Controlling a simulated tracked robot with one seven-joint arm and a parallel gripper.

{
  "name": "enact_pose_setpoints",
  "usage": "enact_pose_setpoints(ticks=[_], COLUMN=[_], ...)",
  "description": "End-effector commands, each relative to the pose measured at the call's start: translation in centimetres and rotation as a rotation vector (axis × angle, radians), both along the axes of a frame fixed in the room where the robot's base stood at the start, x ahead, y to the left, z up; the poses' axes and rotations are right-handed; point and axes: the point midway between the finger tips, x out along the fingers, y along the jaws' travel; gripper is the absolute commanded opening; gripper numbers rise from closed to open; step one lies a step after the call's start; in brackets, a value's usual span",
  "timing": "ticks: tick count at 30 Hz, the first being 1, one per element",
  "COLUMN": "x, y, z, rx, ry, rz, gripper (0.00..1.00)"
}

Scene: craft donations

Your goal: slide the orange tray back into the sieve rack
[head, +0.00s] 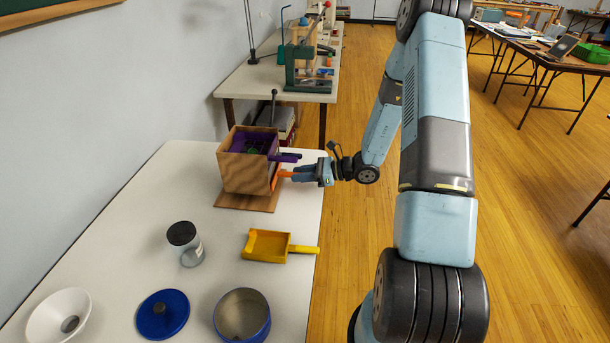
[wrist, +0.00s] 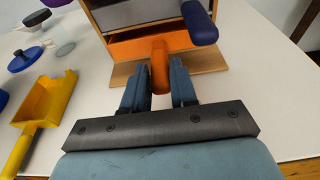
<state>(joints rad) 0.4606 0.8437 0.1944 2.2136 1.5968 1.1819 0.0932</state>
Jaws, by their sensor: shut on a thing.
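The wooden sieve rack (head: 244,175) stands upright on the white table. The orange tray (head: 277,178) is at the low part of its right-hand opening, and its front (wrist: 138,46) spans the opening in the wrist view. How deep it sits is hard to tell. My gripper (head: 292,174) is at the tray's orange handle (wrist: 160,72), shut with one finger on each side. A purple tray (head: 267,152) sits higher in the rack, its handle sticking out toward my side. Its handle also shows dark blue in the wrist view (wrist: 198,22).
The rack stands on a brown board (head: 246,201). A yellow scoop (head: 268,246) lies nearer me at the table's right edge. A second table (head: 255,82) is behind.

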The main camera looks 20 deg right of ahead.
Motion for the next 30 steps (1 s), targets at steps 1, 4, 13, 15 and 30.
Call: enact_pose_setpoints(ticks=[1,4,13,15,30], x=[0.07,0.2,0.31,0.3,0.38], y=[0.19,0.51,0.72,0.73,0.88], z=[0.0,-0.01,-0.02,-0.03,-0.24], rx=[0.001,0.001,0.001,0.001,0.0], ry=[0.0,0.0,-0.001,-0.001,0.0], rz=[0.001,0.0,-0.001,-0.001,-0.001], gripper=[0.0,0.0,0.0,0.0,0.4])
